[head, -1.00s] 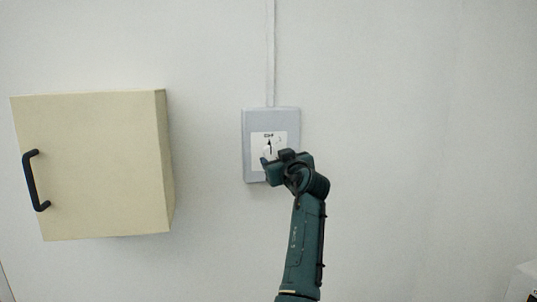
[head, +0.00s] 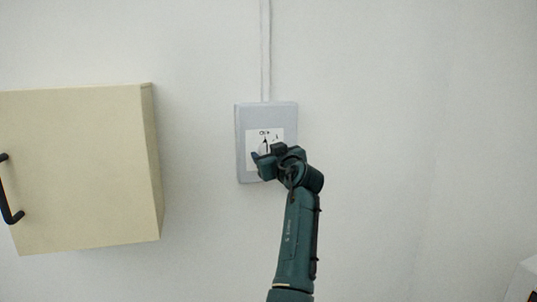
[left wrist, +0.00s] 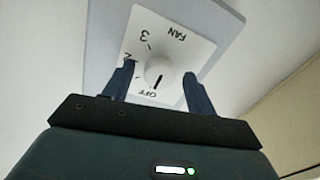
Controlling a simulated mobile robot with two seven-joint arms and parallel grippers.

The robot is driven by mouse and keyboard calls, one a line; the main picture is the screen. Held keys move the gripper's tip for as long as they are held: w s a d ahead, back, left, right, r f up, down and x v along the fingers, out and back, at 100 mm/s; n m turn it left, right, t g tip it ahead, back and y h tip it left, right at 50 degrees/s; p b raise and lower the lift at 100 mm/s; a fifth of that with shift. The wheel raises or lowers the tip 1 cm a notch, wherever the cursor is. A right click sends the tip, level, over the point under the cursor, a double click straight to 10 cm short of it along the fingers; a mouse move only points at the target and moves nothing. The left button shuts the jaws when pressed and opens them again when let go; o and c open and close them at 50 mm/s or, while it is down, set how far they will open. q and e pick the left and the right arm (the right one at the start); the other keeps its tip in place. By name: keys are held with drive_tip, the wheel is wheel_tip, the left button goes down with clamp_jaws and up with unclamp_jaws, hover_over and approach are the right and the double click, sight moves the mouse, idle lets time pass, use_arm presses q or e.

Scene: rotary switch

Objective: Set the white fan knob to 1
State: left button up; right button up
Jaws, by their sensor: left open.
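The white fan knob (left wrist: 160,72) sits on a white label plate (left wrist: 180,50) marked FAN, OFF, 2 and 3. Its black pointer line points toward OFF. The 1 mark cannot be made out in the left wrist view. The plate is on a grey switch box (head: 243,140) on the wall. My left gripper (head: 266,158) is in front of the box and hides most of the knob in the head view. In the left wrist view its open fingers (left wrist: 158,88) stand on either side of the knob, with gaps visible. My right gripper is not in view.
A cream wall cabinet (head: 80,170) with a black handle (head: 10,190) is left of the switch box. A conduit (head: 265,50) runs up the wall from the box. The wall to the right is bare. A pale object (head: 525,280) shows at the lower right corner.

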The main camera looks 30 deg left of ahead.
use_arm(q)
drive_tip(key=shift+c, duration=0.5)
drive_tip(key=shift+c, duration=0.8)
drive_tip(key=c, duration=0.7)
drive_tip(key=shift+c, duration=0.2)
